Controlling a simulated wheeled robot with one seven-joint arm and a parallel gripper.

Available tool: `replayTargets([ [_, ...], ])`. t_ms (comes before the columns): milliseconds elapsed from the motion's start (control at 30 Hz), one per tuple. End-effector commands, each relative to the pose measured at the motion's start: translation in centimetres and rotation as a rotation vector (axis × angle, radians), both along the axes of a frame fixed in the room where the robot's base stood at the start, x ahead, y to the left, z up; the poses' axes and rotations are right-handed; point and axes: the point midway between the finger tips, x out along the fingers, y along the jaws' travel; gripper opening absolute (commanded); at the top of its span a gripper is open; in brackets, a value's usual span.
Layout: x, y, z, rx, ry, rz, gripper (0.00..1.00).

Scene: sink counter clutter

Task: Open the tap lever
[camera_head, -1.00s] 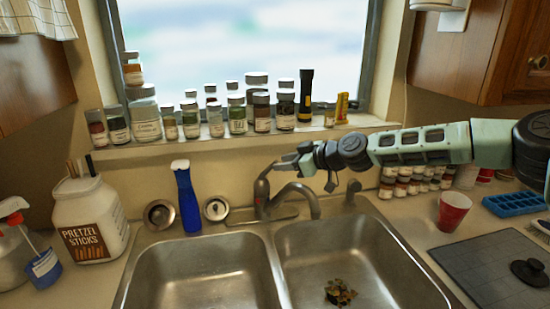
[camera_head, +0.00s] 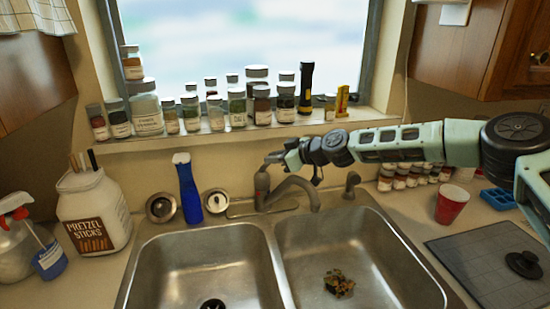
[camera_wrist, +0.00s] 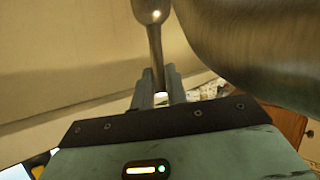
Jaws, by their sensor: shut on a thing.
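The tap (camera_head: 290,188) stands behind the double sink, its spout curving to the right over the right basin. Its body has a small red mark. My gripper (camera_head: 273,159) reaches in from the right, above the tap. In the wrist view the slim metal lever (camera_wrist: 155,50) runs up between the two fingers, with a rounded end at the top. My gripper (camera_wrist: 159,93) is shut on it there. The large curved metal shape at right is the tap.
A pretzel jar (camera_head: 92,215) is further left. Spice jars line the sill (camera_head: 240,134) behind. A red cup (camera_head: 451,205) stands at right. Food scraps (camera_head: 338,283) lie in the right basin.

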Motion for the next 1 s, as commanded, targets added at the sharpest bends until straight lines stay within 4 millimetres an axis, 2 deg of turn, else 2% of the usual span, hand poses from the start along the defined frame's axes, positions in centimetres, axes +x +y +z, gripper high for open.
replayTargets([
  [500, 1.6, 2.7, 1.6, -0.292, 0.192, 0.003, 0.0],
  [733, 1.9, 2.9, 1.7, -0.377, 0.252, 0.001, 0.0],
  [1000, 1.9, 2.9, 1.6, -0.39, 0.263, 0.001, 0.0],
])
